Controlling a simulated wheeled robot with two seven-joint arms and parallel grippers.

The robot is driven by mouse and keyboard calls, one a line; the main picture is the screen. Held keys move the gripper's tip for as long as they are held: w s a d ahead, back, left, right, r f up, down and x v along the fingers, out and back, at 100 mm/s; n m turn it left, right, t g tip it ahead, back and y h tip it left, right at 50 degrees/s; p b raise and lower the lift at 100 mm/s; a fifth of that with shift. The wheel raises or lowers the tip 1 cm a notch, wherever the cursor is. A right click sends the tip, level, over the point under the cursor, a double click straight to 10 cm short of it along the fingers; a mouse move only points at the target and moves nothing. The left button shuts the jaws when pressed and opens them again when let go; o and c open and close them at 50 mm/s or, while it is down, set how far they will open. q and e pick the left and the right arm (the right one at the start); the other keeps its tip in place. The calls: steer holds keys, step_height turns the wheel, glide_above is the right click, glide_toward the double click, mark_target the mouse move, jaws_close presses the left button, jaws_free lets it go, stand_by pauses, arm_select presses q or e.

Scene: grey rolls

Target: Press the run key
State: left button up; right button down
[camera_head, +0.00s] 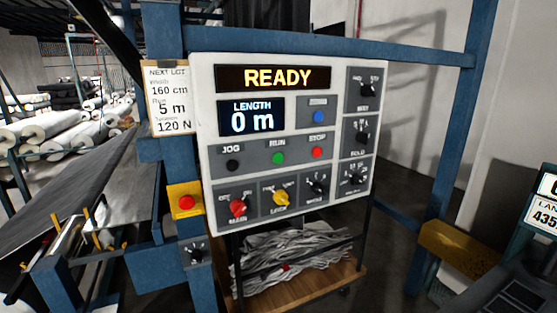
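The control panel (203,150) is a white box facing me in the middle of the head view. Its run key is a green round button (278,158) under the label RUN. A black JOG button (232,165) is to its left and a red STOP button (317,152) to its right. The top display (273,78) reads READY. The length display (251,117) reads 0 m. A blue button (319,116) sits above STOP. Neither of my grippers shows in this view.
A red button on a yellow box (186,202) is left of the panel. A lot card (169,100) reads 160 cm, 5 m, 120 N. Blue frame posts (463,120) surround the panel. A wooden cart (322,284) with crumpled grey material stands below. Rolls (50,124) lie at far left.

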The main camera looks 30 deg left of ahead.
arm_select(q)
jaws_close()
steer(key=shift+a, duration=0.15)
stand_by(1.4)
